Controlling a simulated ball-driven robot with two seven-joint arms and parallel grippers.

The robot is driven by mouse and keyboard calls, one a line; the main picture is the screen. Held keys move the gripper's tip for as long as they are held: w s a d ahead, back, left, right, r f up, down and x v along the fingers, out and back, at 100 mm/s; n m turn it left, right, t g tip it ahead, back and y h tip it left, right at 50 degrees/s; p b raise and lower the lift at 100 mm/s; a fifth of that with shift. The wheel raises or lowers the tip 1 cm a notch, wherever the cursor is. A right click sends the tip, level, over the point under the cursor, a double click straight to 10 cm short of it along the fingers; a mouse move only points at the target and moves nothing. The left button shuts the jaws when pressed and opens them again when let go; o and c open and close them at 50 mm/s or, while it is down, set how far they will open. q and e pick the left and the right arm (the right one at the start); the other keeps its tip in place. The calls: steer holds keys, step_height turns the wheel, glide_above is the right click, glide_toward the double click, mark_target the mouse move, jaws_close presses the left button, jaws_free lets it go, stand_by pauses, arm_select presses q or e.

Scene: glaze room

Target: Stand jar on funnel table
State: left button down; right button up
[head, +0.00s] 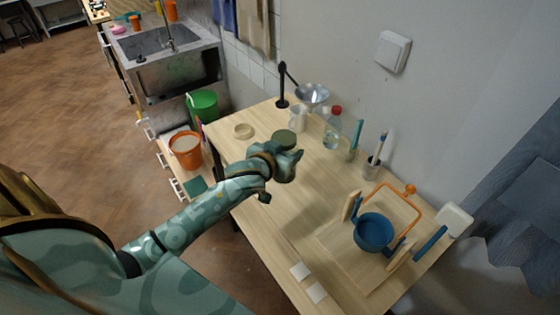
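A round thing with a dark green top (284,138), which may be the jar, shows just beyond my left gripper (288,168). The wrist hides its lower part, and I cannot tell whether the gripper touches it. The gripper is over the table's left part, and its finger gap is not clear. A metal funnel (312,94) sits at the table's far end, beside a black stand (283,90). A white mug (298,118) stands below the funnel. The wooden table (300,225) carries these things. My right gripper is not in view.
A bottle with a red cap (332,132) and tool holders (371,168) stand along the wall. A blue bowl (372,231) stands in an orange-handled frame at the right. A pale round piece (243,131) lies at the far left. The table's front left is clear.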

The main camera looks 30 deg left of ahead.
arm_select(q)
steer(key=w+a+f+b, duration=0.3)
steer(key=w+a+f, duration=0.1)
steer(key=f, duration=0.5)
steer(key=shift+f, duration=0.1)
steer(key=shift+f, duration=0.15)
steer(key=shift+c, duration=1.4)
jaws_free()
